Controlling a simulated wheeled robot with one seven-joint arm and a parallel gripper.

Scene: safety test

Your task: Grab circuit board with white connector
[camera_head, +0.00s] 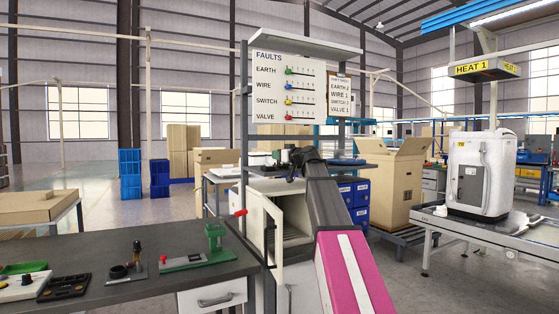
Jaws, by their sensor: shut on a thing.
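My arm reaches away from the camera to the test stand in the middle. My gripper (293,172) is the small dark end of the arm, above the stand's worktop. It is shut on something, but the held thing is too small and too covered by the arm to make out. I cannot pick out a circuit board with a white connector for sure. Small dark and greenish items lie on the worktop just behind the gripper.
The test stand has a "FAULTS" panel (288,90) above and an open white cabinet door (264,230) below. A dark bench (150,285) at front left carries a green clamp fixture (214,243) and several parts. Cardboard boxes (402,180) and a white machine (480,175) stand right.

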